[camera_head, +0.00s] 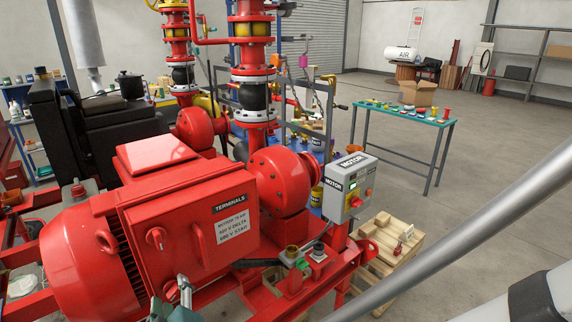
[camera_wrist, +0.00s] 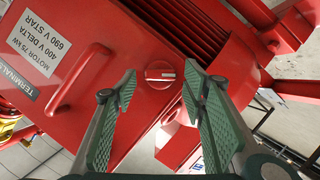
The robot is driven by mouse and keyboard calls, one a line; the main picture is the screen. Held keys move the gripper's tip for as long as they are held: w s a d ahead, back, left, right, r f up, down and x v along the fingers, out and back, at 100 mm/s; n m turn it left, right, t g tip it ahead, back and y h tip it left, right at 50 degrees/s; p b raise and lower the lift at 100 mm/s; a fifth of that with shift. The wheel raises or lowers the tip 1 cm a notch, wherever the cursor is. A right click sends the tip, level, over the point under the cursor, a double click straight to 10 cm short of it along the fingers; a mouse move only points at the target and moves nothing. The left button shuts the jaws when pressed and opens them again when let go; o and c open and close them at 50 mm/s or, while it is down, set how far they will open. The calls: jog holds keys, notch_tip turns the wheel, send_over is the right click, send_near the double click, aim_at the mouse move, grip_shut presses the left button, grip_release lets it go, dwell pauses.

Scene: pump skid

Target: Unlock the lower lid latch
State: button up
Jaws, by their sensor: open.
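The red terminal box (camera_head: 185,215) on the motor carries two round red latches at its left side. The upper latch (camera_head: 156,238) is in plain view; the lower latch (camera_head: 171,290) is partly covered by my gripper (camera_head: 170,306). In the wrist view, a round red latch (camera_wrist: 160,76) with a pale line across it, which looks like the lower one, lies between the fingertips of my gripper (camera_wrist: 159,70). The green-padded fingers are open, one to each side, with gaps; nothing is held. I cannot tell the remaining distance in depth.
A red bar handle (camera_wrist: 80,78) stands out from the lid beside the left finger. A white rating label (camera_head: 216,230) is on the box. A grey motor control box (camera_head: 348,187) stands to the right. The ribbed motor body (camera_head: 80,260) lies left.

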jog(key=shift+s, duration=0.1)
jog(key=v, duration=1.2)
dwell(0.6)
